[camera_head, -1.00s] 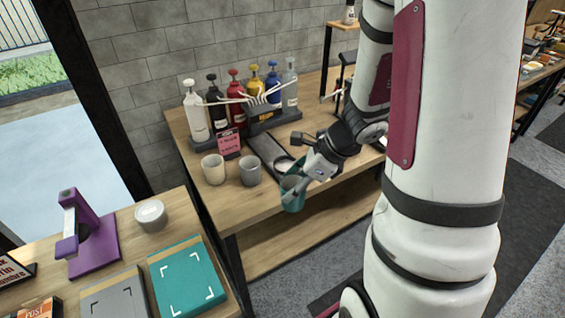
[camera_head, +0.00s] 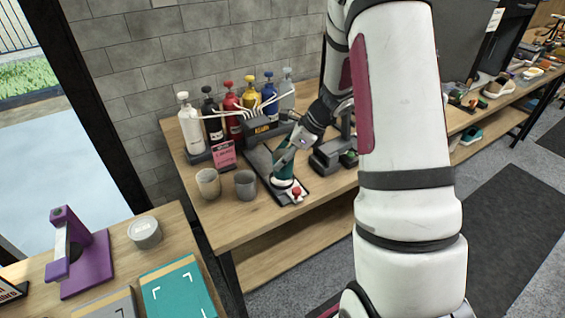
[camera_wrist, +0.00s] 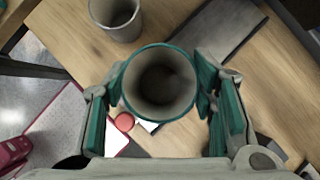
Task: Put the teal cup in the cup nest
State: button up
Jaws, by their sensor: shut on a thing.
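The teal cup (camera_head: 283,173) is held upright by my gripper (camera_head: 287,160) over the front part of a dark board (camera_head: 259,163) on the wooden table. In the wrist view, the cup (camera_wrist: 160,52) shows its teal rim and empty grey inside. The fingers of my gripper (camera_wrist: 160,88) are shut on the cup from both sides.
A beige cup (camera_head: 208,184) and a grey cup (camera_head: 246,186) stand left of the board. A red button (camera_head: 296,191) sits at the board's front end. Pump bottles (camera_head: 231,107) and a pink sign (camera_head: 224,155) stand behind. A dark device (camera_head: 333,153) is to the right.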

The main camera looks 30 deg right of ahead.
jog(key=shift+w, duration=0.25)
jog(key=shift+w+d+f, duration=0.1)
jog(key=shift+w+f, duration=0.05)
jog(key=shift+f, duration=0.75)
jog(key=shift+w+f, duration=0.15)
jog(key=shift+f, duration=0.75)
jog(key=shift+f, duration=0.1)
jog(key=shift+f, duration=0.15)
jog(key=o, duration=0.9)
jog(key=shift+o, duration=0.2)
